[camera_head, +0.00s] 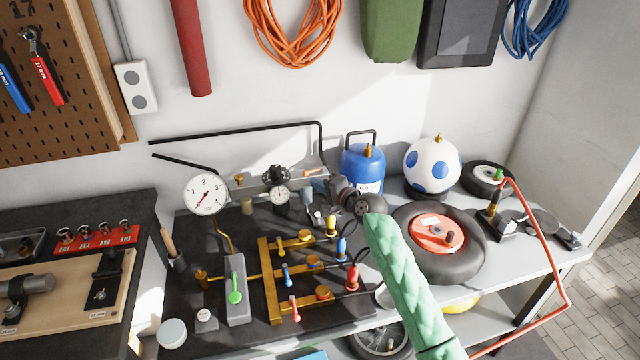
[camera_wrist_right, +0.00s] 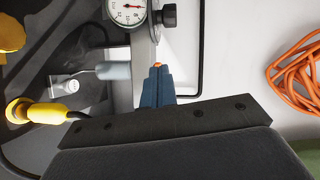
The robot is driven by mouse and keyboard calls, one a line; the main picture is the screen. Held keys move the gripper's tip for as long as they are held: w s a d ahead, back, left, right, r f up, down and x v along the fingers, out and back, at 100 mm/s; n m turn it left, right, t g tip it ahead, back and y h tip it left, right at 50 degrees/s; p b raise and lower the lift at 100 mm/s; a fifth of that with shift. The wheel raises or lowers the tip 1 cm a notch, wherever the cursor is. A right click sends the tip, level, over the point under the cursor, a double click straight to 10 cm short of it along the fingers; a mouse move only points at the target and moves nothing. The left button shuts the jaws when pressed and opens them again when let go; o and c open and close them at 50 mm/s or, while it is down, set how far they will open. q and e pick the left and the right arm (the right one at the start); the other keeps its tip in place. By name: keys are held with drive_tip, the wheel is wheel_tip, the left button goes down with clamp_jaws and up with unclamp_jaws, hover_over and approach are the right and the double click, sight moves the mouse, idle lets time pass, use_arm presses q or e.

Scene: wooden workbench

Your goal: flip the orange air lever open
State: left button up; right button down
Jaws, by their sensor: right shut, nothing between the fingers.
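The orange air lever (camera_head: 313,171) lies along the grey rail at the back of the bench, right of the small gauge. Its orange end (camera_wrist_right: 157,65) shows in the right wrist view just beyond my fingertips. My right gripper (camera_head: 333,186) is shut and empty, its dark fingers (camera_wrist_right: 157,82) close to the lever. I cannot tell whether they touch it. Part of the lever is hidden behind the fingers in the wrist view. My left gripper is not in view.
A small gauge (camera_head: 279,195) with a black knob sits left of the lever. A blue canister (camera_head: 362,168) stands close on the right. Yellow, blue and red hose fittings (camera_head: 341,248) stand in front. A large gauge (camera_head: 205,193) is farther left.

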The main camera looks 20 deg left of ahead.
use_arm(q)
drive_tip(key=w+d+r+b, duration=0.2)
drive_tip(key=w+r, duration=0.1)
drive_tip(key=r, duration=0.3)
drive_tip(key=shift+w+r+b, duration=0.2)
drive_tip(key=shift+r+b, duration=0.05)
drive_tip(key=shift+b, duration=0.1)
use_arm(e)
drive_tip(key=s+r, duration=0.1)
drive_tip(key=s, duration=0.7)
drive_tip(key=shift+s, duration=0.25)
